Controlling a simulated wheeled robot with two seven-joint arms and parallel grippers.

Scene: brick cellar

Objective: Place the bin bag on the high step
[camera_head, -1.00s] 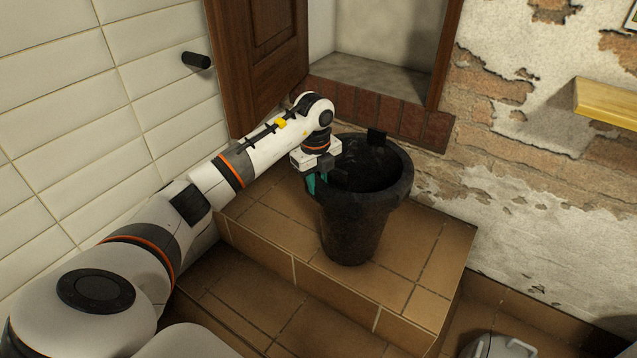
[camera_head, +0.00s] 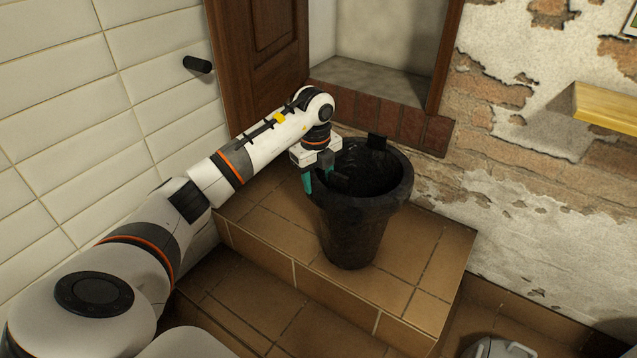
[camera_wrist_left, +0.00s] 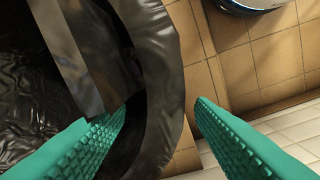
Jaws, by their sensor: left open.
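The black bin bag (camera_head: 368,172) shows as wrinkled, glossy plastic lining a dark, bucket-shaped bin (camera_head: 352,235). The bin stands upright on the tiled high step (camera_head: 425,255). My left gripper (camera_head: 318,182) is open at the bin's left rim. In the left wrist view, one teal finger of my left gripper (camera_wrist_left: 155,108) is on the bin's inner side and the other is outside, with the rim between them. The wrinkled bag (camera_wrist_left: 30,95) also shows there at left. I cannot tell whether the fingers touch the rim. My right gripper is not in view.
A brown door (camera_head: 262,55) and a recess with a brick sill (camera_head: 385,115) are behind the step. White tiles line the left wall. A wooden shelf (camera_head: 605,108) is at right. A grey object (camera_head: 500,347) is on the lower floor. The step's right part is clear.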

